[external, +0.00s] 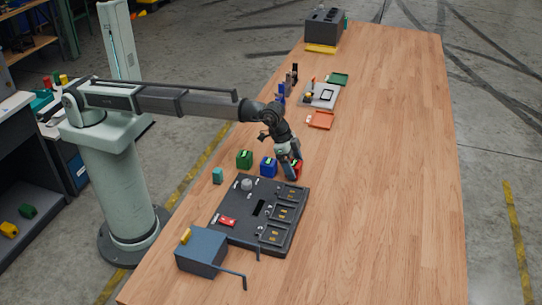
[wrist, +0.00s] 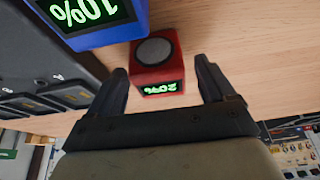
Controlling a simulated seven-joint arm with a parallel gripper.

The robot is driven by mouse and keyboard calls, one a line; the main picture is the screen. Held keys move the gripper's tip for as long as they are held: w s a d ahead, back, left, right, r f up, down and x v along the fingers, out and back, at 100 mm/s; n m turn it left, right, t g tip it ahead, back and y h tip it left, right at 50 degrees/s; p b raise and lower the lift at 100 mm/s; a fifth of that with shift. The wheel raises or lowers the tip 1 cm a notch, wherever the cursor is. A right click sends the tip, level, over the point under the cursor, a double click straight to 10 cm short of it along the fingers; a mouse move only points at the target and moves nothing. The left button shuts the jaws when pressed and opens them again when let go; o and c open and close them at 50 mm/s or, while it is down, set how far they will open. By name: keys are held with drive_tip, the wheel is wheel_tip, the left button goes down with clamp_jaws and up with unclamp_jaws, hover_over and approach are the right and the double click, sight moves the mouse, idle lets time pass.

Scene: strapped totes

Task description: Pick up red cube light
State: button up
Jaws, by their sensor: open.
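The red cube light (wrist: 157,68) stands on the wooden table between my gripper's two fingers in the wrist view. It has a grey round top and a green "20%" display. In the external view the red cube (external: 297,168) is partly hidden behind my gripper (external: 291,172). My gripper (wrist: 166,88) is open, with a finger on each side of the cube and gaps visible between. I cannot tell whether either finger touches it.
A blue cube (external: 268,167) with a "10%" display stands close left of the red one. A green cube (external: 244,159) and a teal block (external: 218,176) are farther left. A dark panel (external: 240,235) lies in front. The table's right side is clear.

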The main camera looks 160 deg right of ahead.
sight(294, 164)
drive_tip(key=shift+c, duration=0.3)
drive_tip(key=c, duration=1.2)
drive_tip(key=shift+o, duration=0.2)
drive_tip(key=shift+r, duration=0.1)
wheel_tip(294, 164, up, 8)
drive_tip(key=shift+r, duration=0.25)
drive_tip(key=shift+w+r, duration=0.15)
drive_tip(key=shift+r, duration=0.15)
drive_tip(key=w+a, duration=0.2)
drive_tip(key=w, duration=1.9)
drive_tip(key=shift+a+r, duration=0.25)
drive_tip(key=shift+a, duration=0.1)
